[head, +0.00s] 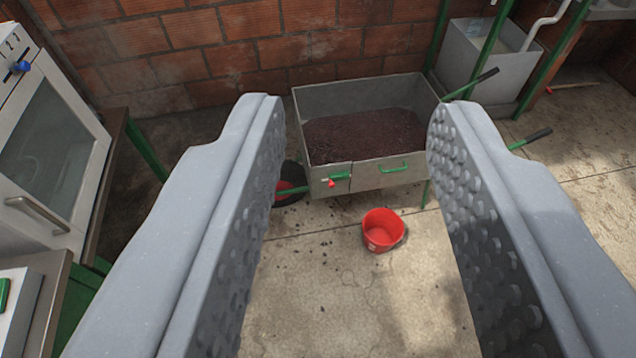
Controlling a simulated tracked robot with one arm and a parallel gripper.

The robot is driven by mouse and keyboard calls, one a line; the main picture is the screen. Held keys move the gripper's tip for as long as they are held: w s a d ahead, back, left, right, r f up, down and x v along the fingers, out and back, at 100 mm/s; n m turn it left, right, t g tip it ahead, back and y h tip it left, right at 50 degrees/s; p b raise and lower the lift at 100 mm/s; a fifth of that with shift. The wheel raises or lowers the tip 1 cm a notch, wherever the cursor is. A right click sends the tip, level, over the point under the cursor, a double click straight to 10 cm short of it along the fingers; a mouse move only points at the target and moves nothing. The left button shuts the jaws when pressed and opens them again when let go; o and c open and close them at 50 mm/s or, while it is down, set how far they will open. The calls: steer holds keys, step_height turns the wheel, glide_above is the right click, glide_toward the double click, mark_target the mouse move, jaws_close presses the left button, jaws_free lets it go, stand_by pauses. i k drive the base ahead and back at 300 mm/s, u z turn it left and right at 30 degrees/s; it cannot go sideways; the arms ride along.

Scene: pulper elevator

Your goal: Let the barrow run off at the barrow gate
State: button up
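The barrow (318,100) is a grey metal box on a green frame, standing against the brick wall ahead of me. It holds a dark reddish-brown mass. On its front wall, at the lower left, is the barrow gate (339,180), a small panel with a green handle and a red knob (332,183). A green bar handle (392,167) is to its right. The gate looks closed. My gripper (343,120) is open and empty, its two grey studded fingers wide apart, with the barrow between them in the picture and some distance beyond.
A red bucket (382,230) stands on the concrete floor in front of the barrow, right of the gate. A white cabinet machine (50,150) with a glass door is at the left. A grey tank (487,60) stands at the back right. The floor nearer me is clear.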

mark_target(370, 174)
steer(key=u, duration=0.1)
steer(key=i, duration=1.05)
steer(key=z, duration=2.15)
steer(key=k, duration=0.55)
